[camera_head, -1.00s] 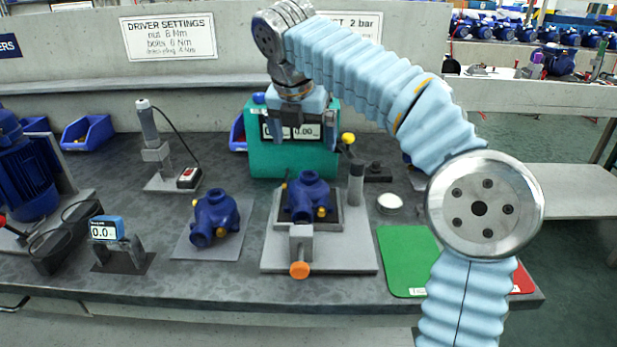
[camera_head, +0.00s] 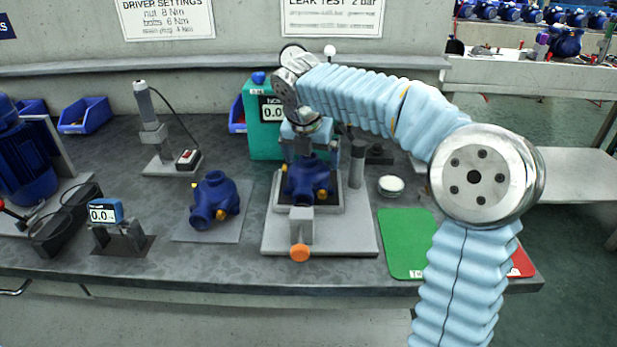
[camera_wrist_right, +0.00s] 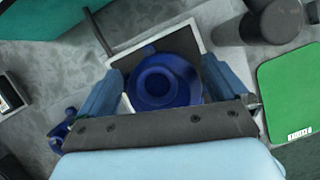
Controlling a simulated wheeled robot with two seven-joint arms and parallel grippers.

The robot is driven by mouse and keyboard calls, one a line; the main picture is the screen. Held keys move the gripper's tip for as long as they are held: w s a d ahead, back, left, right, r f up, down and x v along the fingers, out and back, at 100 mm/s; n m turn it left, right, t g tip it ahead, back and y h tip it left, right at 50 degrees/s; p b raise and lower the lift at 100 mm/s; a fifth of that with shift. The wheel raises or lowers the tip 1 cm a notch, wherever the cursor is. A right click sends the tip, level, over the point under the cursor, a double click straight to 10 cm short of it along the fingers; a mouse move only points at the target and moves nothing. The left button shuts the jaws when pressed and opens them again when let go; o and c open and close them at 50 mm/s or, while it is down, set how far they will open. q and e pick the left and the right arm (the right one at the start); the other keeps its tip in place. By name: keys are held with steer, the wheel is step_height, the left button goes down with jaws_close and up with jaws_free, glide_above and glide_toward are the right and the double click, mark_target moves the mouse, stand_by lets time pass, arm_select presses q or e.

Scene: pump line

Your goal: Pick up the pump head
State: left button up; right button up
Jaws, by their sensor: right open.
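A blue pump head (camera_head: 307,182) with brass-coloured fittings sits in the grey fixture (camera_head: 350,238) at the middle of the bench. My right gripper (camera_head: 303,152) points down just above it, open. In the right wrist view the round blue top of the pump head (camera_wrist_right: 163,82) shows between the two spread fingers of the gripper (camera_wrist_right: 164,78). Whether the fingers touch it I cannot tell. A second blue pump head (camera_head: 214,199) lies on a grey mat (camera_head: 190,233) to the left. My left gripper is out of view.
A teal tester (camera_head: 262,140) stands behind the fixture, with a grey post (camera_head: 357,165) at its right. An orange knob (camera_head: 300,253) is at the fixture's front. A green mat (camera_head: 405,245) is clear on the right. A screwdriver stand (camera_head: 158,160) is at the left.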

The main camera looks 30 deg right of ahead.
mark_target(305, 173)
steer(key=shift+f, duration=0.1)
steer(key=shift+c, duration=0.3)
steer(key=c, duration=0.7)
steer(key=shift+c, duration=0.3)
steer(key=shift+r, duration=0.5)
step_height(305, 173, up, 3)
steer(key=shift+a+f, duration=0.1)
steer(key=s+a+r, duration=0.4)
steer(key=s+r, duration=0.1)
steer(key=r, duration=0.2)
steer(key=s+a+r, duration=0.5)
steer(key=r, duration=0.3)
steer(key=shift+a+r, duration=0.15)
steer(key=shift+a, duration=0.1)
